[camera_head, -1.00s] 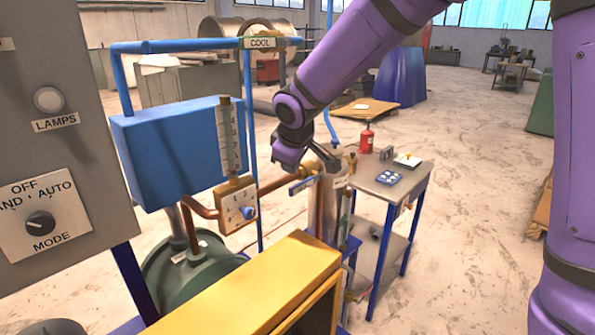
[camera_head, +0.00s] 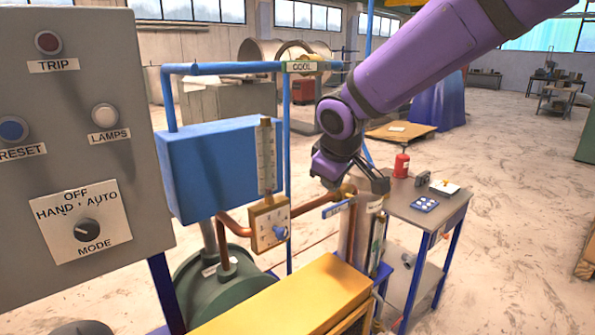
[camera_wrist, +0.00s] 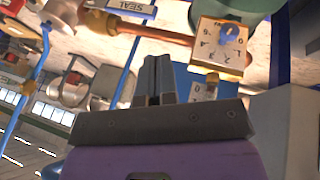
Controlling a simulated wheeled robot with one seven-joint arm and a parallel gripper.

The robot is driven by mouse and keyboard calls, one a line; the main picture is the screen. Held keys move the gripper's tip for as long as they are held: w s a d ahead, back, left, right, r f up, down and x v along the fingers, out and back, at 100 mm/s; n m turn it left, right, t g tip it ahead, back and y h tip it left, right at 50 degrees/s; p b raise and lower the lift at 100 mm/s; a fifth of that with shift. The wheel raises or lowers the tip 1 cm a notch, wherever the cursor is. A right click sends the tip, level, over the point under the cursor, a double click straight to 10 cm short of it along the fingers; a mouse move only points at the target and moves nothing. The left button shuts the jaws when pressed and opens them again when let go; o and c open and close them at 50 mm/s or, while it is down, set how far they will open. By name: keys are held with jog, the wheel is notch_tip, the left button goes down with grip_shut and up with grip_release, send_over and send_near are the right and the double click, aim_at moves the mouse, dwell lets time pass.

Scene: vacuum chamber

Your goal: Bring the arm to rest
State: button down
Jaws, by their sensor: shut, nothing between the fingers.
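My purple arm reaches in from the upper right in the head view. My gripper (camera_head: 372,180) is at its lower end, above the grey cylinder (camera_head: 352,235) and close to the copper pipe; I cannot tell if it touches anything there. In the wrist view my gripper (camera_wrist: 158,75) has its two dark fingers together, with nothing between them. Beyond the fingers are the copper pipe (camera_wrist: 130,28), the SEAL label (camera_wrist: 131,6) and the brass dial box (camera_wrist: 222,45).
A grey control panel (camera_head: 140,165) stands at the left. A yellow cabinet (camera_head: 290,298) is in front, a blue tank (camera_head: 215,170) behind it. A small steel table (camera_head: 410,205) at the right bears a red bottle (camera_head: 401,164). Open floor lies right of it.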

jog(key=s+d+r+m, duration=0.5)
jog(key=s+d+r, duration=0.1)
jog(key=s+d, duration=0.55)
jog(key=s+d+m, duration=0.2)
jog(key=s+d, duration=0.1)
jog(key=s, duration=0.4)
jog(key=s+d+m, duration=0.2)
jog(key=s+d, duration=0.2)
jog(key=s, duration=0.3)
jog(key=shift+s+d+m, duration=0.3)
jog(key=shift+s, duration=0.05)
jog(key=shift+r, duration=0.1)
